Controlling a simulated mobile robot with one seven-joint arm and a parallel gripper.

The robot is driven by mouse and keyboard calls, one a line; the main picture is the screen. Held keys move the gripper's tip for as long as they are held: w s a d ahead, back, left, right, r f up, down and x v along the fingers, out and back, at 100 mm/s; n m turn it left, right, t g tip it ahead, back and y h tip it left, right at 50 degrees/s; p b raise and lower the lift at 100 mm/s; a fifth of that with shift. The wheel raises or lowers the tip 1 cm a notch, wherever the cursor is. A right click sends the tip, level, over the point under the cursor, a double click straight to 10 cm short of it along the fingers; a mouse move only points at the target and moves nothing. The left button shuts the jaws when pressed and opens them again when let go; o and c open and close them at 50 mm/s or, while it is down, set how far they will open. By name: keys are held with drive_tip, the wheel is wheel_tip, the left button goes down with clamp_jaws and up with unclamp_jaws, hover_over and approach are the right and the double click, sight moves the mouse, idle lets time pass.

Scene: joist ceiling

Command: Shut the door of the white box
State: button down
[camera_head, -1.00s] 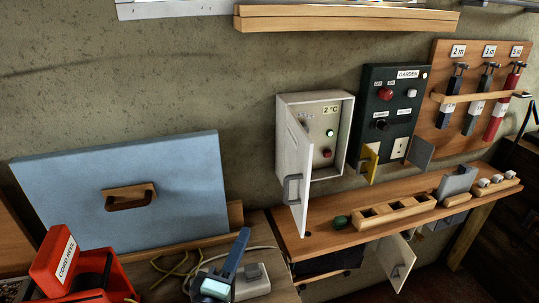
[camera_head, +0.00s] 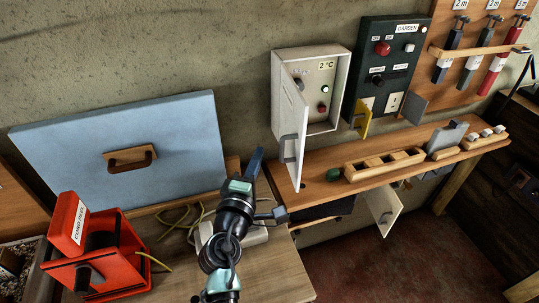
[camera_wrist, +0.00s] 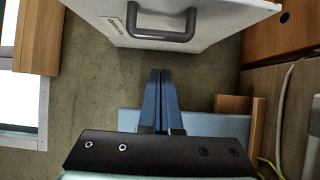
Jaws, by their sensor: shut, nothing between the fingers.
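The white box (camera_head: 338,82) is fixed to the wall, with a small display, a green light and a red knob inside. Its door (camera_head: 290,115) is hinged at the left and stands open, swung out toward me, with a grey handle (camera_head: 288,148). In the wrist view the door (camera_wrist: 215,22) and its handle (camera_wrist: 160,35) fill the upper part. My gripper (camera_wrist: 160,75) is shut and empty, its blue fingertips just short of the handle and apart from it in that picture. In the head view my gripper (camera_head: 256,160) is left of and below the door.
A green GARDEN panel (camera_head: 387,60) with a yellow flap (camera_head: 363,118) is right of the box. A wooden shelf (camera_head: 330,198) with blocks lies below. A blue board (camera_head: 120,150) leans at left; a red cord reel (camera_head: 100,255) stands in front.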

drive_tip(key=shift+s+d+p, duration=0.1)
drive_tip(key=shift+d+p, duration=0.25)
drive_tip(key=shift+d, duration=1)
drive_tip(key=shift+d, duration=0.15)
